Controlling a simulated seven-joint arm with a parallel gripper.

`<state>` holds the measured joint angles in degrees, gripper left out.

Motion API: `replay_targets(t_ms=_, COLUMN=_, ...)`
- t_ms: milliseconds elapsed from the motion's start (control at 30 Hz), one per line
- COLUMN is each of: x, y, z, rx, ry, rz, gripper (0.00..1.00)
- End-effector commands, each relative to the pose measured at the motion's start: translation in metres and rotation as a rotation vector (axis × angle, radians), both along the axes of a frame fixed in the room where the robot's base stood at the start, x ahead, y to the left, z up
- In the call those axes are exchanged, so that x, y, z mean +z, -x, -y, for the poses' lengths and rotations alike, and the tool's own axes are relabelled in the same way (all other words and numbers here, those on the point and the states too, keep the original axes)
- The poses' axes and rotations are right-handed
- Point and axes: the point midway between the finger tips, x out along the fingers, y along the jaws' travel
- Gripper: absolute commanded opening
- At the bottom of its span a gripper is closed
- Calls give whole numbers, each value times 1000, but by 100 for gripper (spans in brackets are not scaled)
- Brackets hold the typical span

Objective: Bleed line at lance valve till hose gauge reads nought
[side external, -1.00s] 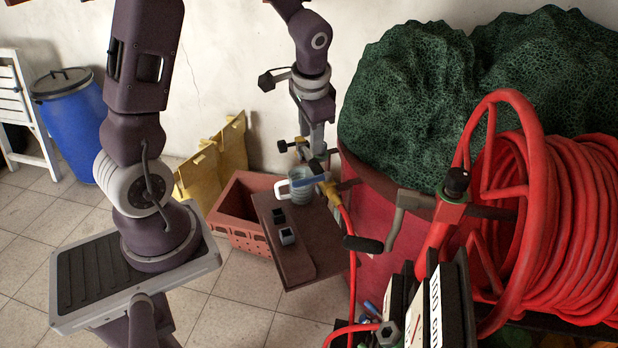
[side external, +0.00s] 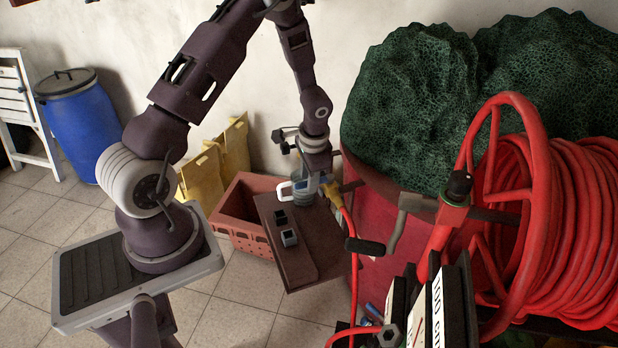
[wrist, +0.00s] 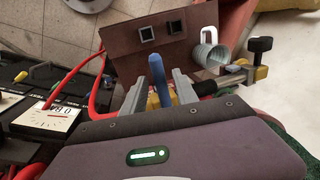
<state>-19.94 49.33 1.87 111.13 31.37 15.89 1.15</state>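The lance valve has a yellow body (side external: 331,190) at the top of the red hose (side external: 352,262), beside the brown stand's top. Its blue lever (wrist: 159,78) stands between my fingers in the wrist view. My gripper (wrist: 162,82) is open around the lever, with narrow gaps seeming to show on both sides. In the side view my gripper (side external: 317,178) is down at the valve and hides most of the lever. The hose gauge (wrist: 47,117) has a white face and a red needle, too small to read surely.
A dark-handled crank (side external: 364,246) and the red hose reel (side external: 535,160) are to the right. A terracotta crate (side external: 238,228) stands behind the board.

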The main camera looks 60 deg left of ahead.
Motion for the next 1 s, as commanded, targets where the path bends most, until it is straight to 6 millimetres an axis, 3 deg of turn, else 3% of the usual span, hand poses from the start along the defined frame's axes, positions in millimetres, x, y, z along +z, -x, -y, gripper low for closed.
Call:
replay_targets(t_ms=33, x=0, y=0, z=0, rx=0, ry=0, rz=0, gripper=23)
replay_targets(t_ms=167, x=0, y=0, z=0, rx=0, ry=0, rz=0, gripper=0)
replay_targets(t_ms=1000, x=1, y=0, z=0, rx=0, ry=0, rz=-1, gripper=0)
